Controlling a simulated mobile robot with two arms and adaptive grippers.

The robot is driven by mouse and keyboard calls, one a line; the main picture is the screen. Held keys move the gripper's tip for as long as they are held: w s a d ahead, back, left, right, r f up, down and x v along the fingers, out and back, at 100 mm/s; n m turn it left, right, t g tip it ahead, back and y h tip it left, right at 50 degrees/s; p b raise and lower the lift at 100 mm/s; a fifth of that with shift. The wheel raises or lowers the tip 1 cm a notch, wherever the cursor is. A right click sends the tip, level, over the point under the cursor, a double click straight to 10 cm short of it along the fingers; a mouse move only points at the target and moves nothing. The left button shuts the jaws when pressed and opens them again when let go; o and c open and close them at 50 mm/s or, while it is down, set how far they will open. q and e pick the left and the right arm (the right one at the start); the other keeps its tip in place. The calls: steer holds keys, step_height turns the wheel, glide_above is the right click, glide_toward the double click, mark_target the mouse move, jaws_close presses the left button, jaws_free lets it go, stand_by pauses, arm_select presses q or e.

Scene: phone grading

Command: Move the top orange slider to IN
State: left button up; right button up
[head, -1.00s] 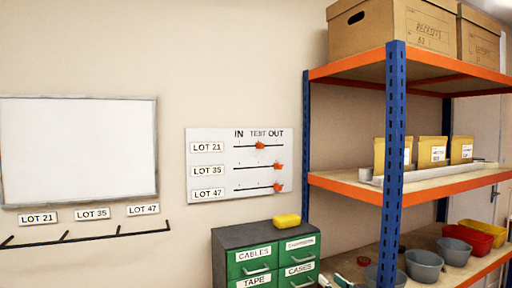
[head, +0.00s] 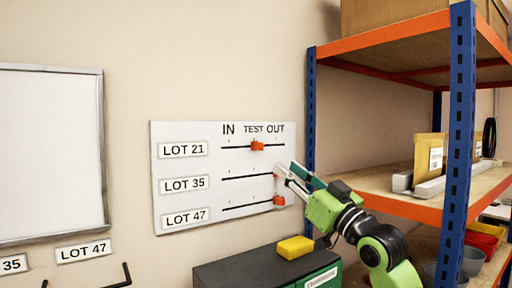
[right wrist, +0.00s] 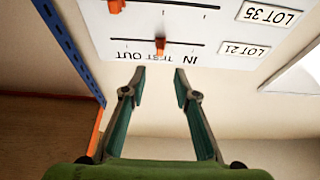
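The white board (head: 185,215) on the wall has three slider lines under IN, TEST and OUT. The top orange slider (head: 257,146), in the LOT 21 row, sits at about TEST. It also shows in the right wrist view (right wrist: 160,46), where the board appears upside down. My right gripper (head: 285,168) is open and empty, below and right of the top slider in the head view. In the right wrist view its fingertips (right wrist: 160,72) are apart from the slider. The middle slider (right wrist: 115,6) is hidden behind my gripper in the head view. The bottom slider (head: 279,201) is at OUT. My left gripper is out of view.
A blue and orange shelf rack (head: 461,130) stands close on the right. A dark cabinet (head: 235,272) with a yellow block (head: 295,247) on it stands below the board. A whiteboard (head: 50,150) hangs on the left.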

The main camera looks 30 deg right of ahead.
steer(key=p, duration=0.3)
glide_toward(262, 147)
steer(key=w+r, duration=0.1)
steer(key=r, duration=0.1)
steer(key=x, duration=0.2)
steer(key=p+x, duration=0.1)
steer(key=x, duration=0.1)
steer(key=f+p+x, duration=0.1)
steer(key=x, duration=0.2)
steer(key=shift+w+a, duration=0.15)
steer(key=shift+w, duration=0.15)
steer(key=shift+w+r, duration=0.1)
steer(key=shift+w, duration=0.3)
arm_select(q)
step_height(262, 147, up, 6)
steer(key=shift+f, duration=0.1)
arm_select(e)
steer(key=shift+w+a, duration=0.1)
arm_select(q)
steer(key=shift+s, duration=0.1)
arm_select(e)
jaws_close()
